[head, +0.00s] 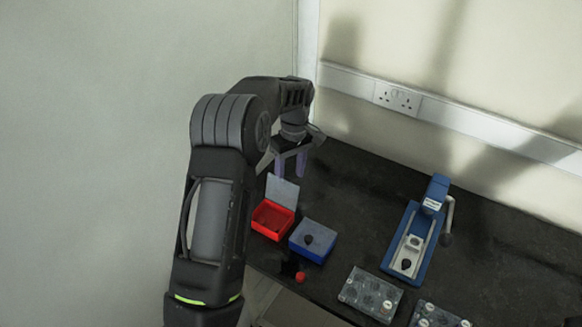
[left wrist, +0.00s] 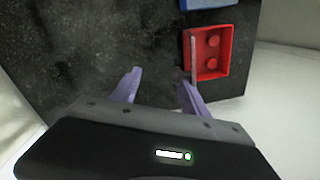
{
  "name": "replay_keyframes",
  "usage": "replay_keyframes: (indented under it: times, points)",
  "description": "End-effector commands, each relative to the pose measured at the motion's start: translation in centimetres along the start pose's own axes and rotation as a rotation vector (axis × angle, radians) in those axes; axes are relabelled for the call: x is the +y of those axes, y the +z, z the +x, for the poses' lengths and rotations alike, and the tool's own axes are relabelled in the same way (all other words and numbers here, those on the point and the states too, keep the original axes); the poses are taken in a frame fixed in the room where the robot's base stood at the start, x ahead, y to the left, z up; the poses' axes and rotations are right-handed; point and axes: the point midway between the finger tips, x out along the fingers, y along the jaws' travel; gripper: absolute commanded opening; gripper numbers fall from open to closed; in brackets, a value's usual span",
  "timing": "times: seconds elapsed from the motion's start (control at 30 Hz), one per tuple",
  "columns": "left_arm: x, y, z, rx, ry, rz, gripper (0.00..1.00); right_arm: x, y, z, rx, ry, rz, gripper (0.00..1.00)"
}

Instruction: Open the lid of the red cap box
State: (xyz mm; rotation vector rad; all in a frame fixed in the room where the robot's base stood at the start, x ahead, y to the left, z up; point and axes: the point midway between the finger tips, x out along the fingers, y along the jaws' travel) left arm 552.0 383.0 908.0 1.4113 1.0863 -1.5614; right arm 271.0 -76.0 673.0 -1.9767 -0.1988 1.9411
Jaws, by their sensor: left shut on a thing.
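The red cap box (head: 272,219) stands on the dark table with its grey lid (head: 282,190) swung up, close to upright. The left wrist view shows the open red box (left wrist: 222,67) with red round caps inside and its lid (left wrist: 193,58) nearly edge-on. My left gripper (head: 290,165) points down just above and behind the raised lid. My right gripper is in neither view.
A red cap (head: 300,277) lies in front. A blue press (head: 418,240) and clear trays (head: 370,294) stand farther right. The back wall limits the table.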

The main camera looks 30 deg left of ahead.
Motion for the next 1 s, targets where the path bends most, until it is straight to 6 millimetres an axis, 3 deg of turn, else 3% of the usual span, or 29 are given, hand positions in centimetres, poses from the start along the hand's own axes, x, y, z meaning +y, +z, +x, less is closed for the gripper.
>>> replay_keyframes:
  times: [0.03, 0.57, 0.77, 1.0]
  points:
    - [-0.1, 1.2, 2.1, -0.029, -0.023, 0.005, 0.43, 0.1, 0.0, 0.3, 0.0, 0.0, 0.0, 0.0]
    - [0.0, 1.3, 1.7, -0.03, -0.022, 0.009, 0.43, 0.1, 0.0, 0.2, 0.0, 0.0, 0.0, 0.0]
    - [0.1, 1.3, -0.3, -0.023, -0.015, 0.01, 0.43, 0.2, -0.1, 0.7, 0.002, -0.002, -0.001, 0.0]
    - [0.1, 0.8, -5.3, -0.007, 0.003, 0.009, 0.43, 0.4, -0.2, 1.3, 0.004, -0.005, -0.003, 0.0]
